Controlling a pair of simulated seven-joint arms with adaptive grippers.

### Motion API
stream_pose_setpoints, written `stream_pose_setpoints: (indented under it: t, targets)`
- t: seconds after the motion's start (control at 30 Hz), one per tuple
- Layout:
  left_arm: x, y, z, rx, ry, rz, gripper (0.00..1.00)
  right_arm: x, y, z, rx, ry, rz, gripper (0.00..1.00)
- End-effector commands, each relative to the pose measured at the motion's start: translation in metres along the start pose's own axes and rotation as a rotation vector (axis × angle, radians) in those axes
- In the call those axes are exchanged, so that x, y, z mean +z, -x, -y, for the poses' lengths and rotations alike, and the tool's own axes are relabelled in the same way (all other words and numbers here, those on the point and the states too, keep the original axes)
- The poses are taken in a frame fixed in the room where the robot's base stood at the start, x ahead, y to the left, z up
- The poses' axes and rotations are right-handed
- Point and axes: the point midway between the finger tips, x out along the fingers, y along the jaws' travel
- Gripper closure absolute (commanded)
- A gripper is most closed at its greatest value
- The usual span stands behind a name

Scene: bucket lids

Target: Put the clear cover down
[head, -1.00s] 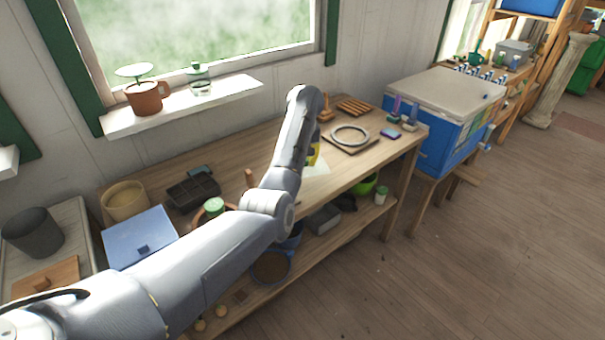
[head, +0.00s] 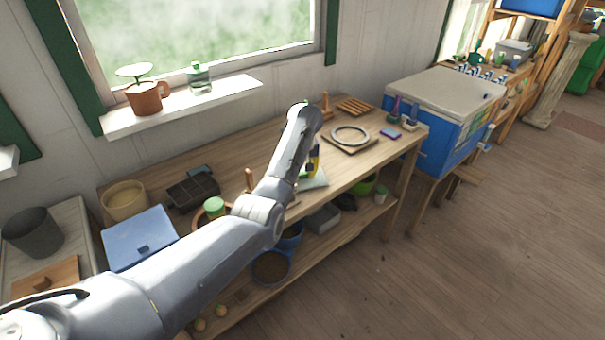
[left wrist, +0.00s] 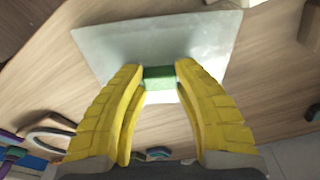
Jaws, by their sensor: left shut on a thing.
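The clear cover (left wrist: 165,40) is a flat, see-through, roughly square sheet with a green block handle (left wrist: 159,77). My left gripper (left wrist: 157,72) has yellow fingers, one on each side of the handle, shut on it. In the head view the cover (head: 316,181) shows pale beneath the yellow fingers, near the front edge of the wooden bench (head: 345,178). My arm hides part of the gripper there. I cannot tell whether the cover touches the bench. My right gripper is in neither view.
A pale ring (head: 350,135) lies on a square board to the right. A blue block (head: 389,133) and a wooden slatted rack (head: 355,106) are near it. A dark tray (head: 193,190) and a blue-lidded box (head: 140,238) stand left. A lower shelf holds buckets.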

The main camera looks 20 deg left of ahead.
Motion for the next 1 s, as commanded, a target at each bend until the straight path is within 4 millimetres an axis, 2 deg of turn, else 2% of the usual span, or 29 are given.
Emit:
stream_pose_setpoints:
  t: [0.1, 0.13, 0.3, 0.67, 0.77, 1.0]
  targets:
    - [0.001, -0.003, 0.000, 0.000, 0.000, 0.001, 0.90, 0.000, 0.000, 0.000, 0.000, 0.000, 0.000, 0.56]
    - [0.000, -0.002, 0.000, 0.000, 0.000, 0.000, 0.66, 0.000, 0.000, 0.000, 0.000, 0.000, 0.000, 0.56]
    - [0.000, -0.002, 0.000, 0.000, 0.000, 0.000, 0.47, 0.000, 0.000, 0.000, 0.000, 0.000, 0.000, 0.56]
    - [0.000, 0.004, -0.001, 0.002, 0.000, -0.001, 0.47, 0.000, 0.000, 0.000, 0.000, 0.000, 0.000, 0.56]
    - [0.000, 0.015, -0.002, 0.005, 0.001, -0.002, 0.47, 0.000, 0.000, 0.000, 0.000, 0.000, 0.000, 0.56]
    - [0.000, 0.057, -0.002, 0.005, -0.001, -0.001, 0.47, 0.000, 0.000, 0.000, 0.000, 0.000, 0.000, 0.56]
